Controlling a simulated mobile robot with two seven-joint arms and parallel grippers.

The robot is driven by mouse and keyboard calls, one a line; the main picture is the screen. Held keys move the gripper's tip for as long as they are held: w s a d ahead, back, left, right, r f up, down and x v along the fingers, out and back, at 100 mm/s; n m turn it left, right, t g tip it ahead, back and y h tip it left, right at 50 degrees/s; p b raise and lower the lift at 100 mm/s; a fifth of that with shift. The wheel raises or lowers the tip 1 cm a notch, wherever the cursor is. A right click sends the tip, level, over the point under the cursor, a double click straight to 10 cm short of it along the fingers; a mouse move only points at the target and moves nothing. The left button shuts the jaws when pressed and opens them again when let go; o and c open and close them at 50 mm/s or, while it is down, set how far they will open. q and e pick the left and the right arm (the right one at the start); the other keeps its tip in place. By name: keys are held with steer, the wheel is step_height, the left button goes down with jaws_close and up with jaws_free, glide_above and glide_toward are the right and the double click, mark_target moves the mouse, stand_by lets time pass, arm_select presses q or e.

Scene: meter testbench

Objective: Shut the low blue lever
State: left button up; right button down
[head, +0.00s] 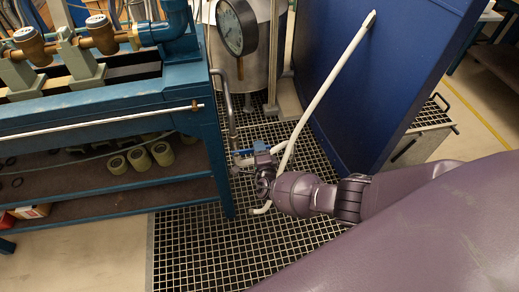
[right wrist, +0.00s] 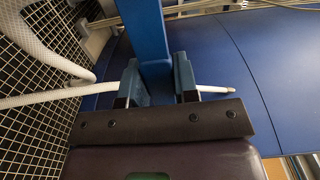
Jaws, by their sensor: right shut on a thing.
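The low blue lever (head: 248,150) shows as a small blue bar low on the pipework by the bench's right end in the head view. In the right wrist view the blue lever (right wrist: 146,32) runs from the top edge down between the fingers. My right gripper (head: 265,160) reaches it from the right. In the right wrist view my right gripper (right wrist: 160,84) is shut on the lever. The lever's pivot and valve are mostly hidden. My left gripper is not in view.
A blue bench (head: 180,92) with brass meters stands at the left. A white hose (head: 325,85) loops close beside my right gripper and up a blue panel (head: 395,60). A round gauge (head: 237,27) and steel tank stand behind. Floor grating (head: 190,245) lies open in front.

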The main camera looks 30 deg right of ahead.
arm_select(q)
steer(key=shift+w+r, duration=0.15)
arm_select(e)
steer(key=shift+w+r, duration=0.1)
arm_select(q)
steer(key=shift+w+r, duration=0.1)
arm_select(e)
steer(key=c, duration=0.9)
jaws_free()
steer(key=shift+s+a, duration=0.1)
steer(key=shift+s, duration=0.25)
arm_select(q)
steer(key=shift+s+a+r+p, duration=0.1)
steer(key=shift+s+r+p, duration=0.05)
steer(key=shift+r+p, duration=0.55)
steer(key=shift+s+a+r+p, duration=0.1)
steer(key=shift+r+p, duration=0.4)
steer(key=shift+p, duration=0.4)
arm_select(e)
steer(key=shift+v, duration=5.1)
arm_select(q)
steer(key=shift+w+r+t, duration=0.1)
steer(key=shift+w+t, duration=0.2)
